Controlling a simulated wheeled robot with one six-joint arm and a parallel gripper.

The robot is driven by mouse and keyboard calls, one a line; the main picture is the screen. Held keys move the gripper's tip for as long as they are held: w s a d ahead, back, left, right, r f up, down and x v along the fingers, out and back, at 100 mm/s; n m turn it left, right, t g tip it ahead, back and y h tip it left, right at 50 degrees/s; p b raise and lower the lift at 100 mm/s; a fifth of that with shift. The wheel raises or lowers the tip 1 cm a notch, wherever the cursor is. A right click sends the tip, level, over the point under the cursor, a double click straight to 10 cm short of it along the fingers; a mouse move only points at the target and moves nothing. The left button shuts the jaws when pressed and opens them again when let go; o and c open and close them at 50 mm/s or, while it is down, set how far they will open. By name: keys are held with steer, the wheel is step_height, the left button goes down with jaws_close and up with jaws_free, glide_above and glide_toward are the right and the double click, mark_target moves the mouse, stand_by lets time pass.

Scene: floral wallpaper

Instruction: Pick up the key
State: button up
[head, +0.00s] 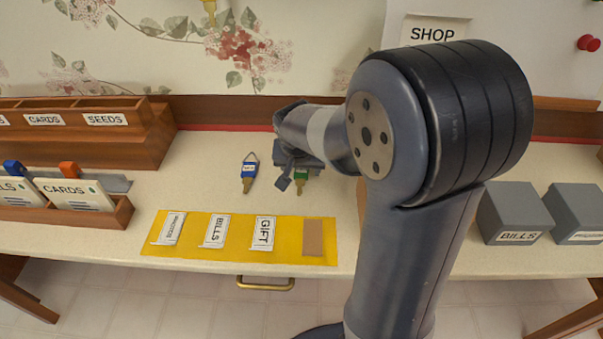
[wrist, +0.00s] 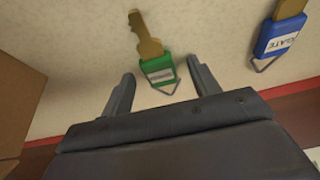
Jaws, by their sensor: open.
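A brass key with a green tag (wrist: 157,70) lies on the cream desk top, between and just beyond my fingertips in the wrist view. In the head view its green tag (head: 301,174) shows partly behind my gripper (head: 292,178). A second brass key with a blue tag (head: 249,171) lies to its left in the head view. In the wrist view the blue-tagged key (wrist: 280,30) is at the upper right, its tag reading "GATE". My gripper (wrist: 164,82) is open and empty, its two fingers on either side of the green tag's wire loop end.
A yellow mat (head: 190,258) with labelled cards lies at the desk's front. A wooden card rack (head: 90,215) stands left, grey boxes (head: 515,214) right. A brown wooden block (wrist: 18,100) is at the wrist view's left. Bare desk surrounds the blue-tagged key.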

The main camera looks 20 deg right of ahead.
mark_target(301, 173)
steer(key=shift+c, duration=0.6)
steer(key=c, duration=0.9)
steer(key=shift+c, duration=0.2)
step_height(301, 173, up, 10)
steer(key=p, duration=0.1)
steer(key=shift+p, duration=0.3)
